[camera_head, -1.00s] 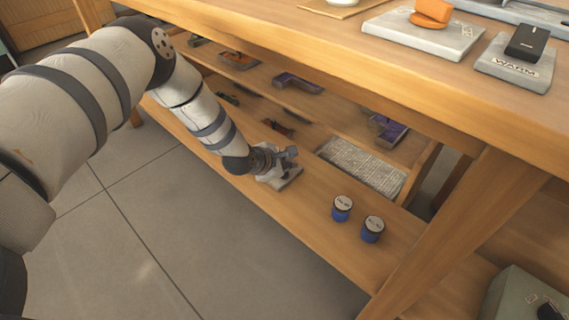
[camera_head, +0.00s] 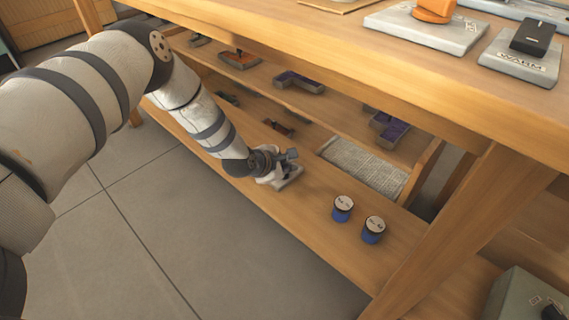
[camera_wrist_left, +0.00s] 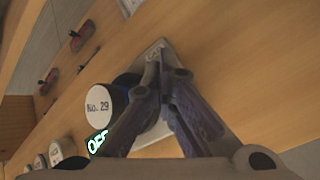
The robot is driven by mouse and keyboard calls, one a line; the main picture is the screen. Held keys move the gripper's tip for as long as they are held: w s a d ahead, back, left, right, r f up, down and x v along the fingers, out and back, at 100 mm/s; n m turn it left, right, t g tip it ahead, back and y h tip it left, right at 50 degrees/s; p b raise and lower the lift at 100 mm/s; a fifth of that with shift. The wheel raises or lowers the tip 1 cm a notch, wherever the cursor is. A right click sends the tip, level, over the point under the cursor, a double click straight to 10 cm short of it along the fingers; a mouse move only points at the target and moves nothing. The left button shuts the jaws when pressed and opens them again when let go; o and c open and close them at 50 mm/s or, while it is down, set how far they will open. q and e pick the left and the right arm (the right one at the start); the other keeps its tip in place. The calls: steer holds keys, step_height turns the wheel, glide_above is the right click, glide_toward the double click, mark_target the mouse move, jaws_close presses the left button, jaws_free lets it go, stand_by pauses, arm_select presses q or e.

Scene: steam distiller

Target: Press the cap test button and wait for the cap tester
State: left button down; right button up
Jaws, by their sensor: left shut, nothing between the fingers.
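The cap tester, a small grey plate (camera_head: 291,179), sits on the low wooden shelf. My left gripper (camera_head: 287,157) is over it, pointing down. In the left wrist view the closed fingertips (camera_wrist_left: 163,52) are over the plate (camera_wrist_left: 152,138), with nothing held. A jar with a white lid marked "No. 29" (camera_wrist_left: 99,106) stands beside the fingers, its blue side partly behind them. A green lit sign (camera_wrist_left: 97,142) shows next to the jar, partly covered by a finger. The test button is hidden, and I cannot tell whether the fingertips touch it. My right gripper is out of view.
Two blue jars with pale lids (camera_head: 342,209) (camera_head: 373,230) stand on the low shelf to the right. A grey woven mat (camera_head: 362,168) lies behind them. The wooden table top (camera_head: 330,36) overhangs the shelf. A table leg (camera_head: 460,230) stands at the right.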

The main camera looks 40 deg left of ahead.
mark_target(286, 175)
arm_select(q)
steer(key=shift+f, duration=0.15)
stand_by(0.3)
steer(key=shift+r+p, duration=0.5)
steer(key=shift+r, duration=0.4)
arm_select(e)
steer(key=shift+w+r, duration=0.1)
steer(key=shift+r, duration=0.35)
arm_select(q)
step_height(286, 175, up, 5)
steer(key=p, duration=0.3)
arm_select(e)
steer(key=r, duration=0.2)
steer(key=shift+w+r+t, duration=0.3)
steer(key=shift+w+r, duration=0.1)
